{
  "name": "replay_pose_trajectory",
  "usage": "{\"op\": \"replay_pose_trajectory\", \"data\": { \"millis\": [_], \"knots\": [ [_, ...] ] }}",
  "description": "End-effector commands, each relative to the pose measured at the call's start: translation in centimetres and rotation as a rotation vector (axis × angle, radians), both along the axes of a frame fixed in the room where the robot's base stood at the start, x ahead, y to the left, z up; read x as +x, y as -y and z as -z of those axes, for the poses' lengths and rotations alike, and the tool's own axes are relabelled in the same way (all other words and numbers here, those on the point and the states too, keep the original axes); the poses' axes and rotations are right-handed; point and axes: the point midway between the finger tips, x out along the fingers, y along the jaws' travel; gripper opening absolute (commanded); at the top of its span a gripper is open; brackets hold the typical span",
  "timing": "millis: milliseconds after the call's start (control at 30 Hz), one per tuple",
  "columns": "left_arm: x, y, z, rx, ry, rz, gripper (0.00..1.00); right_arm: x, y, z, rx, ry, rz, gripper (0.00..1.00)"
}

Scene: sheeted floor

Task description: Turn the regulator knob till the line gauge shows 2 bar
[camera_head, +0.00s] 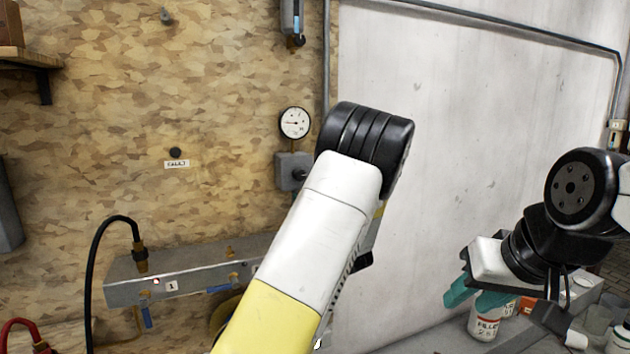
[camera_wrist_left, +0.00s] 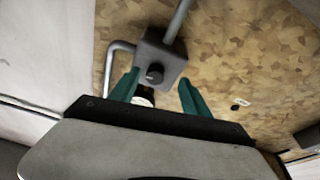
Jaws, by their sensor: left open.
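The round white line gauge (camera_head: 294,122) hangs on the wood-chip wall; its dark needle points left and its figures are too small to read. Below it is the grey regulator block (camera_head: 287,168) with a dark round knob (camera_head: 300,175), partly beside my left arm. In the left wrist view the block (camera_wrist_left: 170,62) and knob (camera_wrist_left: 155,73) lie just beyond my left gripper (camera_wrist_left: 158,92), which is open and empty, its green fingers apart. That gripper is hidden behind my arm in the head view. My right gripper (camera_head: 478,294) is at the lower right, its teal fingers apart.
A grey manifold (camera_head: 205,277) with a black hose (camera_head: 98,240) runs along the wall below. A labelled bottle (camera_head: 487,318) stands close to my right gripper on a cluttered bench. A pipe (camera_head: 326,60) runs beside the gauge.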

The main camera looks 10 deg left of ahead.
Motion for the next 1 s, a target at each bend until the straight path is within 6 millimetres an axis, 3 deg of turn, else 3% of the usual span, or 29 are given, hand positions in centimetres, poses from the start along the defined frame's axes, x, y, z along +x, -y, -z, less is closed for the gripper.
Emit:
{"op": "replay_pose_trajectory", "data": {
  "millis": [200, 700, 1000],
  "knots": [
    [-0.5, 0.9, -1.0, 0.103, 0.085, -0.044, 0.55, 0.0, 0.0, 0.0, 0.0, 0.0, 0.0, 0.36],
    [4.5, -3.0, -3.7, 0.102, 0.087, -0.044, 0.55, 0.0, 0.0, 0.0, 0.0, 0.0, 0.0, 0.36],
    [5.1, -3.3, -3.9, 0.102, 0.085, -0.043, 0.55, 0.0, 0.0, 0.0, 0.0, 0.0, 0.0, 0.36]
  ]
}}
